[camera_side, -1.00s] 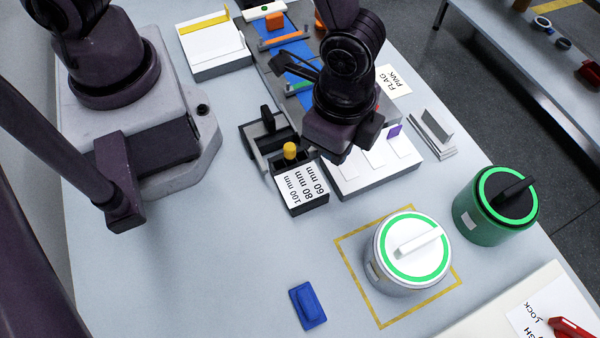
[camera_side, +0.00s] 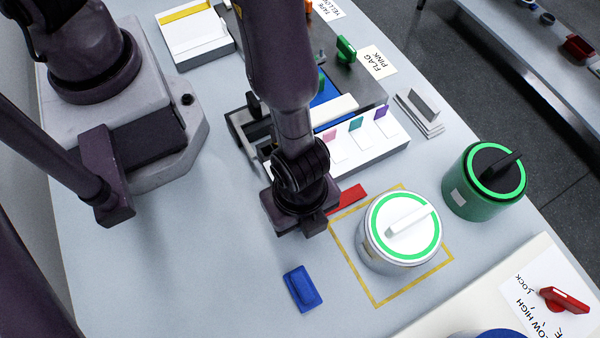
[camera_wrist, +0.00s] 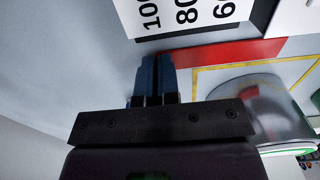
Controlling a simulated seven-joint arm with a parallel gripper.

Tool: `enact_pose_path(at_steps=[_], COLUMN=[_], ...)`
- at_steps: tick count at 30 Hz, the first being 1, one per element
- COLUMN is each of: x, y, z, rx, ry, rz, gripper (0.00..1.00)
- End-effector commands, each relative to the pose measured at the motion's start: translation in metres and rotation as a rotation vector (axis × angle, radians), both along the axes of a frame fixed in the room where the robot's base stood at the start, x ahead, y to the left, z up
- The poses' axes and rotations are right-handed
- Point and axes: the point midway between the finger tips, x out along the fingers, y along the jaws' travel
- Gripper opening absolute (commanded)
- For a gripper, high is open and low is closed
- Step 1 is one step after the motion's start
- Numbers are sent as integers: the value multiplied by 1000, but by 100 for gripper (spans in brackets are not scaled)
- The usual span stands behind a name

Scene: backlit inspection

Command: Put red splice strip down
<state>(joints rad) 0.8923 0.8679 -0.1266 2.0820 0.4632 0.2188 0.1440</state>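The red splice strip (camera_side: 347,199) is a flat, narrow bar, sticking out to the right from beneath my gripper (camera_side: 303,218) in the side view. In the wrist view the red strip (camera_wrist: 232,52) runs sideways at the tips of my gripper's blue fingers (camera_wrist: 153,62). The fingers are close together with the strip between them. The exact contact is hidden by the fingers. The strip is low over the grey table, near the yellow taped outline (camera_side: 338,240). I cannot tell whether it touches the table.
A white canister with a green ring (camera_side: 402,228) stands inside the outline, right of my gripper. A dark green canister (camera_side: 485,180) is farther right. A blue block (camera_side: 302,289) lies in front. A white tray with coloured flags (camera_side: 385,143) is behind. The left front table is clear.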

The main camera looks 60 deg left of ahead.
Motion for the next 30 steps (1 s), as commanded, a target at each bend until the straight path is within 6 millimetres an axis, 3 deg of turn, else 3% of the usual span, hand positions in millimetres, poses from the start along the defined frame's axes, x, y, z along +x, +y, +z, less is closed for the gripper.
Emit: enact_pose_path(at_steps=[10,14,23,30], x=[0,0,0,1], y=[0,0,0,-1], z=[-3,-3,-1,32], rx=[0,0,-1,-5], ry=[0,0,0,-3], rz=[0,1,1,2], gripper=[0,28,28,28])
